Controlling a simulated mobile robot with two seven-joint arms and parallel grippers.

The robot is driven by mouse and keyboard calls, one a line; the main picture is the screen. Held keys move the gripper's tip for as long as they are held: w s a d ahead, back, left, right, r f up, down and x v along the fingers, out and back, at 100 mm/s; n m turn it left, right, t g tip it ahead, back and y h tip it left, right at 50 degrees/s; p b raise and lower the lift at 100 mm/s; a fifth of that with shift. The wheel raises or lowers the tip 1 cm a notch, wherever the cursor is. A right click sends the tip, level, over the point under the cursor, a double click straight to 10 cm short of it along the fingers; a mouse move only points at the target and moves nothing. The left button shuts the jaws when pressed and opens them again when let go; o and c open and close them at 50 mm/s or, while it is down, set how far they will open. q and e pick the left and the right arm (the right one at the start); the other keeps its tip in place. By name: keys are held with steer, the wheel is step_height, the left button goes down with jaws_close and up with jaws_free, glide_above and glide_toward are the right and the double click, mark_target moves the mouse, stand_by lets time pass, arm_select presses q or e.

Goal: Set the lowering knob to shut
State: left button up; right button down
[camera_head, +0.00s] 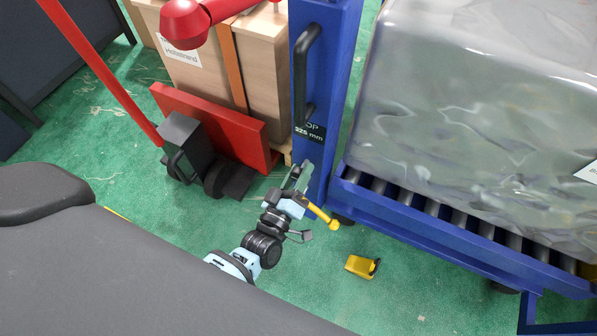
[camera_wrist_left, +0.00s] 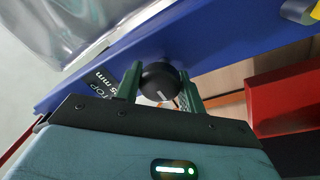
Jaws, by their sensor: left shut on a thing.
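A round black knob (camera_wrist_left: 160,82) with a white mark sits on the blue frame post, seen in the left wrist view. My left gripper (camera_wrist_left: 161,88) is shut on it, one green finger on each side. In the head view my left gripper (camera_head: 299,178) is at the lower part of the blue post (camera_head: 326,100), just below a dark label reading "325 mm". The knob is hidden there by the gripper. The white mark points along the fingers, slightly tilted; I cannot read any knob positions. My right gripper is not in view.
A yellow-ended lever (camera_head: 320,214) sticks out beside my left gripper. A yellow block (camera_head: 361,267) lies on the green floor. A wrapped load (camera_head: 480,120) stands on the blue roller frame to the right. A red pallet truck (camera_head: 215,125) and boxes stand left.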

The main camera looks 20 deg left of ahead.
arm_select(q)
steer(key=shift+w+r+m, duration=0.1)
steer(key=shift+r+m, duration=0.15)
steer(key=shift+m, duration=0.05)
steer(key=o, duration=1)
steer(key=shift+f, duration=0.1)
steer(key=shift+c, duration=0.2)
steer(key=shift+s+f, duration=0.1)
steer(key=shift+s, duration=0.25)
steer(key=s+f+p, duration=0.1)
steer(key=s, duration=0.6)
steer(key=shift+a, duration=0.1)
